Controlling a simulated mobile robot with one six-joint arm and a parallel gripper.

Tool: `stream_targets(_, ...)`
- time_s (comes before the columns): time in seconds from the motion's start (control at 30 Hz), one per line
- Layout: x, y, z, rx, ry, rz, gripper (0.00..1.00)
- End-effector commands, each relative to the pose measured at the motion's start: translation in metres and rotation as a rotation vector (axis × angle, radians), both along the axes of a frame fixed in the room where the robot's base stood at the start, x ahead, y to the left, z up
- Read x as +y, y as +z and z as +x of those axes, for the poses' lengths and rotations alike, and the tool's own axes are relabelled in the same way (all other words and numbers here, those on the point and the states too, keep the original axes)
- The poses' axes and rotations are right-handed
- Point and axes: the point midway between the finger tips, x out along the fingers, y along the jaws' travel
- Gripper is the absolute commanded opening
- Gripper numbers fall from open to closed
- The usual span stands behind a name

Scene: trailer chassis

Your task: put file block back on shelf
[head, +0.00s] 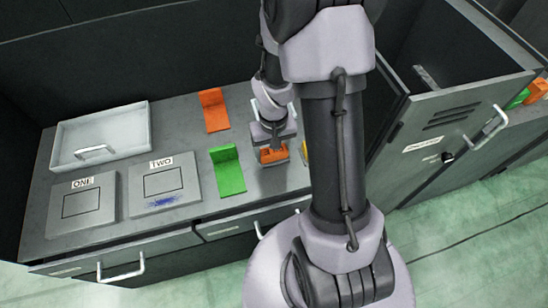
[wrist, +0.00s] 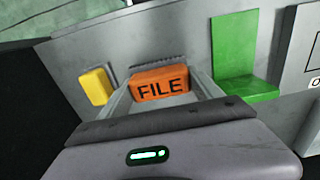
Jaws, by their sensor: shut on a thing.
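The file block (wrist: 161,84) is orange with "FILE" in black letters and sits between my gripper's fingers in the wrist view. It also shows in the head view as a small orange block (head: 272,156) below my gripper (head: 272,148), over the grey counter. My gripper is shut on it. I cannot tell whether the block touches the counter. An orange L-shaped holder (head: 213,111) stands at the back of the counter. A green L-shaped holder (head: 228,171) stands left of my gripper, and right of it in the wrist view (wrist: 235,55). Which thing is the shelf is not clear.
A yellow block (wrist: 96,86) lies close to the file block. A white tray (head: 100,137) and panels ONE (head: 82,203) and TWO (head: 163,183) are at the left. An open-topped cabinet (head: 455,110) stands at the right, with green and orange things (head: 535,92) beyond it.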

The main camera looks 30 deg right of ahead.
Motion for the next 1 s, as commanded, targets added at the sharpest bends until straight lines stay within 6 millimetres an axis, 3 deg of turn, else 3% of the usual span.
stream_targets(0.2, -0.001, -0.038, 0.0, 0.002, 0.002, 0.001, 0.3)
stream_targets(0.53, -0.001, -0.039, 0.0, 0.001, 0.001, 0.0, 0.3)
stream_targets(0.57, -0.001, -0.038, 0.0, 0.001, 0.001, 0.0, 0.8)
stream_targets(0.63, -0.001, -0.037, 0.0, 0.001, 0.0, 0.0, 0.94)
stream_targets(1.0, -0.001, -0.029, 0.0, 0.0, 0.0, 0.0, 0.96)
